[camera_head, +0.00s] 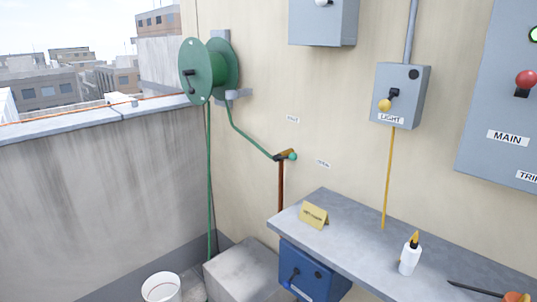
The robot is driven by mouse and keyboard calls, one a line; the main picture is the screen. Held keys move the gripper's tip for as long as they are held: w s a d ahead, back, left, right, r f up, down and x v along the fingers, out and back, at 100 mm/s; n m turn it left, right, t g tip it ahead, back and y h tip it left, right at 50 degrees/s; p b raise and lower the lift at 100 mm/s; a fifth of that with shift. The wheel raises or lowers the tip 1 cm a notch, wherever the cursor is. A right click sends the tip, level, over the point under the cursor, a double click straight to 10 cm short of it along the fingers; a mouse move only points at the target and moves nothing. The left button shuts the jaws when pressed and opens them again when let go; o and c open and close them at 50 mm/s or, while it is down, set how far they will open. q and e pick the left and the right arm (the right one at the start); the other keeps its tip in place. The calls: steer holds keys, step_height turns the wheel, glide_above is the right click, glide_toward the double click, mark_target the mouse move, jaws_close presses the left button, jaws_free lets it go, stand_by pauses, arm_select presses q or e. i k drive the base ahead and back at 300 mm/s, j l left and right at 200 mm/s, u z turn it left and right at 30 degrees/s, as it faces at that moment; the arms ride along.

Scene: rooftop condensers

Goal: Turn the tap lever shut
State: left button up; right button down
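The tap (284,154) is a small brass-coloured fitting at the top of a brown pipe (281,186) against the beige wall. A green hose runs into its left side. A small green knob-like end (293,156) shows at its right; the lever's exact direction is too small to tell. One small white label (292,119) is on the wall above the tap and another (323,163) is to its right; their words are hard to read. Neither of my grippers is in view.
A grey shelf (345,222) carries a yellow card (314,215) and a white bottle (409,256). A blue box (312,272) is below it. A green hose reel (205,72), light switch box (400,95) and large panel (497,90) are on the wall. A concrete block (243,270) and bucket (160,288) stand below.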

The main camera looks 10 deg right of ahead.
mark_target(293, 156)
steer(key=i+j+z, duration=0.55)
steer(key=j, duration=0.25)
steer(key=i, duration=0.1)
